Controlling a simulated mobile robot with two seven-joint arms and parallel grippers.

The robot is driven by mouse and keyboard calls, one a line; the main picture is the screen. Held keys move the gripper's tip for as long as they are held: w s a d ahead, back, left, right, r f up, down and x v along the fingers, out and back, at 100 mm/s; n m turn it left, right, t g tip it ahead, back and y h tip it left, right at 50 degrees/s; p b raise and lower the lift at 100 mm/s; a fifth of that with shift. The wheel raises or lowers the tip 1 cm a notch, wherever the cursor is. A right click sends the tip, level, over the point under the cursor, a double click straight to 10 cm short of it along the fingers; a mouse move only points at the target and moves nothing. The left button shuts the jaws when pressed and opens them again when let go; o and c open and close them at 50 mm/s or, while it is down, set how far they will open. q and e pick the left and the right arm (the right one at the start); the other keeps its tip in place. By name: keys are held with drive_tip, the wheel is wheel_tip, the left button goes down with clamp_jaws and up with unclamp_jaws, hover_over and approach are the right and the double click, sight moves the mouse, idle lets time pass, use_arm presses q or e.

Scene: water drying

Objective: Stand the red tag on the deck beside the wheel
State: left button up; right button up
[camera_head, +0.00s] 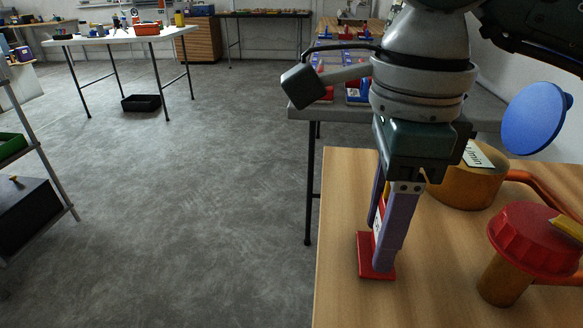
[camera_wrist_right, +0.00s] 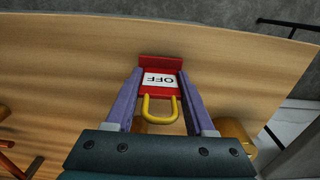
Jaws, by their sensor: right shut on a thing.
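The red tag (camera_head: 377,256) has a flat red foot, a white label reading OFF and a yellow loop, which show in the right wrist view (camera_wrist_right: 160,63). My right gripper (camera_head: 390,240) is shut on it from both sides and holds it upright, foot down. The foot is at or just above the wooden deck (camera_head: 345,200); I cannot tell if it touches. The red wheel (camera_head: 535,238) sits on a brass stem to the right of the tag, with a gap between them. My left gripper is not in view.
A brass meter body (camera_head: 466,185) with a white plate stands behind the wheel, with orange pipes (camera_head: 545,188) to its right. A blue disc (camera_head: 535,117) rises at the far right. The deck's left edge is close to the tag. Bare deck lies in front.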

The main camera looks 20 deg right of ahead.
drive_tip(key=shift+f, duration=0.25)
drive_tip(key=shift+f, duration=0.15)
drive_tip(key=o, duration=1.3)
drive_tip(key=shift+r, duration=0.35)
wheel_tip(320, 180, up, 11)
drive_tip(key=shift+w+p, duration=0.1)
drive_tip(key=shift+p, duration=1)
drive_tip(key=shift+r, duration=0.35)
